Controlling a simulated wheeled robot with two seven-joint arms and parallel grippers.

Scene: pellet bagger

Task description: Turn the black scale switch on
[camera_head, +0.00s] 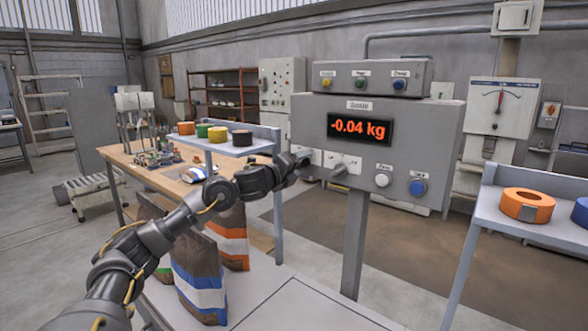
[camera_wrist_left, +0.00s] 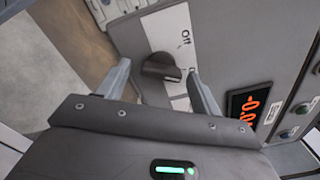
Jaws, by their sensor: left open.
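The scale's grey control box (camera_head: 380,125) stands on a post, with its red display (camera_head: 360,129) lit at -0.04 kg. The dark switch knob (camera_head: 339,170) is on the box's lower left front. In the left wrist view the knob (camera_wrist_left: 162,67) sits beside a white plate marked Off. My right gripper is out of view.
A white button (camera_head: 382,180) and a blue button (camera_head: 417,187) are right of the knob. A smaller button box (camera_head: 374,80) sits on top. Striped bags (camera_head: 200,285) stand below my left arm. A shelf with an orange tape roll (camera_head: 527,204) is at the right.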

